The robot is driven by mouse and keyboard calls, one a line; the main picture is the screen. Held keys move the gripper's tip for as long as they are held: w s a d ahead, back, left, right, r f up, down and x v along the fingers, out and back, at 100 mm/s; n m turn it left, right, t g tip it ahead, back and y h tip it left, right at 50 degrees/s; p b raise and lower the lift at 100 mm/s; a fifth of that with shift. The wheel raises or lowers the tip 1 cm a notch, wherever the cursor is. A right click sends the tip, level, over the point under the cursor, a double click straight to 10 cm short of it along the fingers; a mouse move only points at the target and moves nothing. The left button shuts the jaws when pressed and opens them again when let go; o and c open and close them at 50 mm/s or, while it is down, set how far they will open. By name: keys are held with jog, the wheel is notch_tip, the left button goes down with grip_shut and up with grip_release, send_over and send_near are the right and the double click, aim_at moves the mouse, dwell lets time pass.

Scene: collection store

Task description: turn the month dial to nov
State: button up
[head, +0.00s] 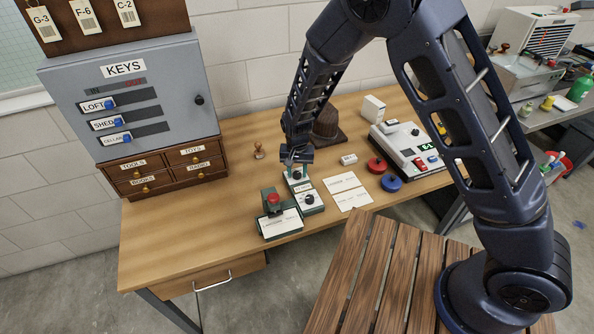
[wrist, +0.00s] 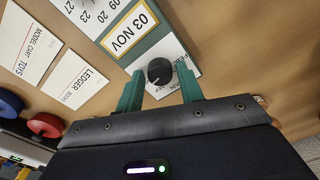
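The date device is a green block with white dial faces (head: 312,206) on the wooden desk. In the wrist view its yellow-framed window (wrist: 125,29) reads "03 NOV". A black round knob (wrist: 159,71) sits on a white face with partly hidden month lettering, so it appears to be the month dial.
A green box with a red button (head: 274,199) stands close left of the device. White cards (head: 347,191) lie to the right, then red (head: 376,164) and blue (head: 391,183) discs. A brown domed object (head: 327,122) stands behind. The desk's left front is clear.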

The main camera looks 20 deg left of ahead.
aim_at(297, 173)
jog(key=c, duration=0.6)
jog(key=shift+c, duration=0.2)
jog(key=shift+n, duration=0.6)
jog(key=o, duration=1)
notch_tip(297, 173, up, 11)
jog(key=shift+f, duration=0.1)
